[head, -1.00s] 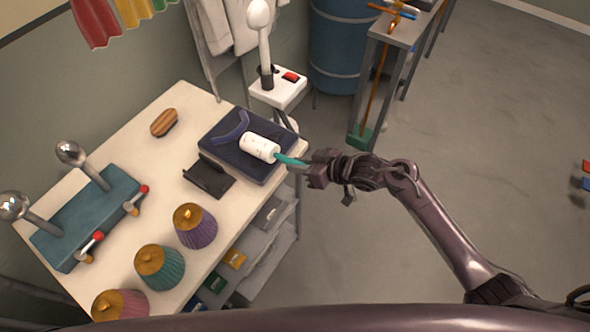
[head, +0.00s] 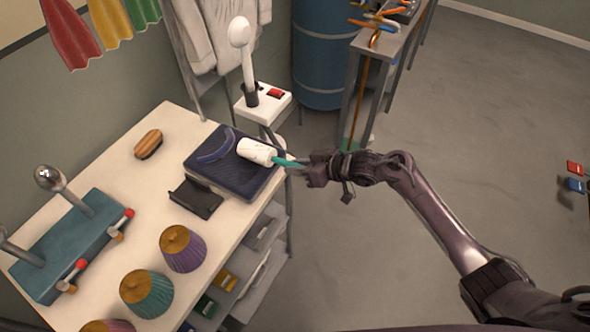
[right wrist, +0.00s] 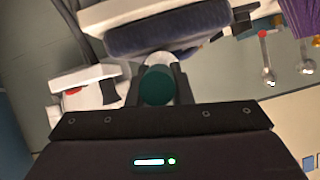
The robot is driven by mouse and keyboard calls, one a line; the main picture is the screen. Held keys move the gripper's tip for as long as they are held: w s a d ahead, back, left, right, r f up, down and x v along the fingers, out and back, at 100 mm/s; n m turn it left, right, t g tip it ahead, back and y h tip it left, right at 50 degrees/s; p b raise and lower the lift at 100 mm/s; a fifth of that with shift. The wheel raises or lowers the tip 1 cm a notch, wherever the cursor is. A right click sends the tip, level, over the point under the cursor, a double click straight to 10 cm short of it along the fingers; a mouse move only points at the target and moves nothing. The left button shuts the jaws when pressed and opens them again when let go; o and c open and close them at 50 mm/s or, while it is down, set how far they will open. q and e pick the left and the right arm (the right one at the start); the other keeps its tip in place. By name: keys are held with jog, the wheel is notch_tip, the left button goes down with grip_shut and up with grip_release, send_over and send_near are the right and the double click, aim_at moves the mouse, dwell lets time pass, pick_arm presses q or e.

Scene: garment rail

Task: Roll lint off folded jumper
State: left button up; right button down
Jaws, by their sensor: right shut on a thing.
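The folded jumper (head: 240,176) is dark navy with a lighter blue curved collar band, and lies on the right end of the white table. My right gripper (head: 303,167) is shut on the teal handle of the lint roller (head: 257,151). The white roller head lies over the right part of the jumper's top; I cannot tell if it presses on it. In the right wrist view the round teal handle end (right wrist: 157,86) sits between the fingers, with the jumper's dark edge (right wrist: 168,32) beyond. My left gripper is not in view.
A black holder (head: 195,198) stands in front of the jumper. A wooden brush (head: 148,145), a teal stand (head: 75,245) and several pleated shades (head: 183,249) are on the table. A white steamer stand (head: 262,103) is behind. Open floor lies right.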

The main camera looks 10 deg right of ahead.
jog(key=w+d+b, duration=0.3)
jog(key=w, duration=0.2)
jog(key=shift+d, duration=0.4)
jog(key=shift+w+r, duration=0.1)
dwell(0.3)
notch_tip(320, 180, up, 7)
jog(key=p, duration=0.6)
dwell(0.9)
